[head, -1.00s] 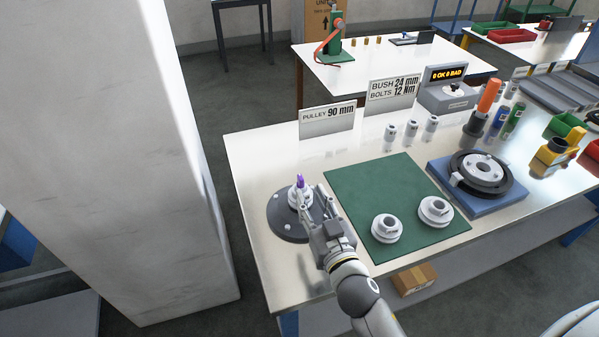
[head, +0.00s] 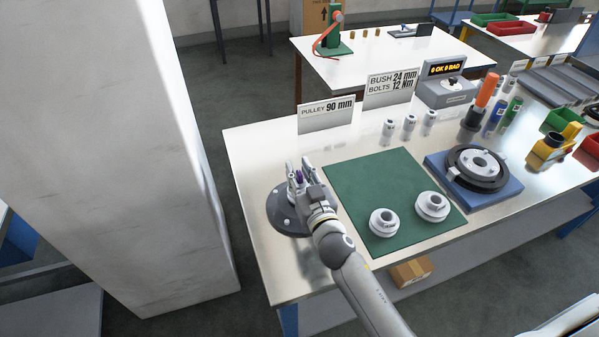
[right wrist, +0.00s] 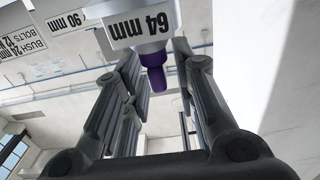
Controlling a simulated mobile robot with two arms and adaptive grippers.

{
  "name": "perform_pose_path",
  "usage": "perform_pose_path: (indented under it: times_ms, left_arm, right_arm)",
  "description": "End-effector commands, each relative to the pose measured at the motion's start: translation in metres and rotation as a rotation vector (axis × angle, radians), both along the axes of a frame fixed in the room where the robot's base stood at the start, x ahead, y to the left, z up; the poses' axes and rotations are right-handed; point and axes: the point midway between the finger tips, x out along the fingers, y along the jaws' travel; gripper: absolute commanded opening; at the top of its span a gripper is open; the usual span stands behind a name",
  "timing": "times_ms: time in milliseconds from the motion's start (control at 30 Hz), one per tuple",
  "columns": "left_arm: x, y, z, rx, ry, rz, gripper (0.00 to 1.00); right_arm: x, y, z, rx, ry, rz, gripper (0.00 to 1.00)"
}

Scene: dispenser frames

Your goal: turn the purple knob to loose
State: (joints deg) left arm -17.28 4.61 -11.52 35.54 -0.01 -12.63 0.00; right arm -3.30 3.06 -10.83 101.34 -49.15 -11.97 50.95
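The purple knob (right wrist: 154,72) sticks out of a light grey cylinder with a "64 mm" label (right wrist: 138,26), upside down in the right wrist view. In the head view a little of the knob (head: 298,175) shows between my fingers, above a dark grey round base (head: 281,217) at the table's left. My right gripper (head: 302,172) is open, with its fingers on either side of the knob. In the right wrist view gaps show between the knob and the fingers of my right gripper (right wrist: 156,62). My left gripper is not in view.
A green mat (head: 370,178) with two pale pulleys (head: 383,222) lies to the right. Beyond it are a blue fixture (head: 484,196) and a grey counter box (head: 446,93). A "PULLEY 90 mm" sign (head: 326,117) stands behind. A white pillar (head: 120,150) rises left of the table.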

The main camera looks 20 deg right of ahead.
Motion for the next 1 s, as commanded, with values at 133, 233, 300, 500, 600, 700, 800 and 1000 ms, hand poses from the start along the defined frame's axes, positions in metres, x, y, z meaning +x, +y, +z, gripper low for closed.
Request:
perform_pose_path:
  times_ms: [133,233,300,500,600,700,800,1000]
  left_arm:
    - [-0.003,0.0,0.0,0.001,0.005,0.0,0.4]
    - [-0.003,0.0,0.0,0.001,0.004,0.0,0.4]
    - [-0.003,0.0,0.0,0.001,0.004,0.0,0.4]
    - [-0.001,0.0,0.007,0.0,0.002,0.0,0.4]
    - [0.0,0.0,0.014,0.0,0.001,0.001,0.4]
    - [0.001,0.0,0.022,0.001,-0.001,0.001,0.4]
    - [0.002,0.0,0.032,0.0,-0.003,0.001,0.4]
    - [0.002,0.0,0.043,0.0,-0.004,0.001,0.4]
  right_arm:
    - [0.0,0.0,0.0,0.0,0.0,0.0,0.03]
    - [0.0,0.0,0.0,0.0,0.0,0.0,0.0]
    - [0.0,0.0,0.0,0.0,0.0,0.002,0.0]
    - [0.0,-0.001,0.002,-0.003,0.001,0.036,0.0]
    - [0.0,-0.001,0.003,-0.006,0.001,0.079,0.0]
    - [0.0,-0.002,0.004,-0.007,0.003,0.141,0.0]
    - [0.0,-0.003,0.004,-0.009,0.003,0.219,0.0]
    - [0.001,-0.004,0.002,-0.011,0.002,0.404,0.0]
